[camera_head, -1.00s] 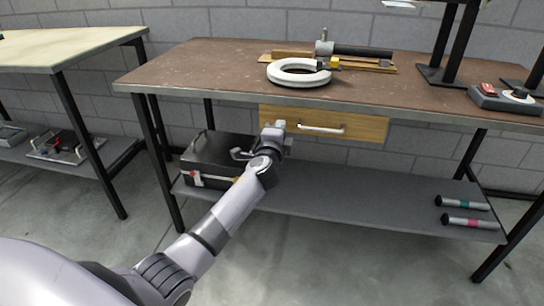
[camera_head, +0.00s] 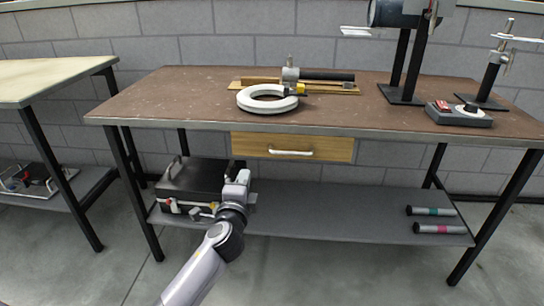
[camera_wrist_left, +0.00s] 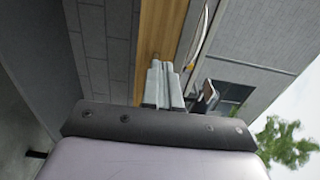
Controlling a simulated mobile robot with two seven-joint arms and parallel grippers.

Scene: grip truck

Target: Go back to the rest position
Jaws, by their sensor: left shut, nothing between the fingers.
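My left gripper (camera_head: 240,178) is in front of the workbench, below the wooden drawer (camera_head: 292,148) and above the lower shelf. Its fingers are shut and empty. My right gripper does not show in either view.
The workbench top (camera_head: 190,95) carries a white ring (camera_head: 267,106), a tool on a wooden board and a small control box (camera_head: 459,117). A black toolbox (camera_head: 190,182) and two cylinders (camera_head: 438,229) lie on the lower shelf (camera_head: 320,215). Another table (camera_head: 50,80) stands at left.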

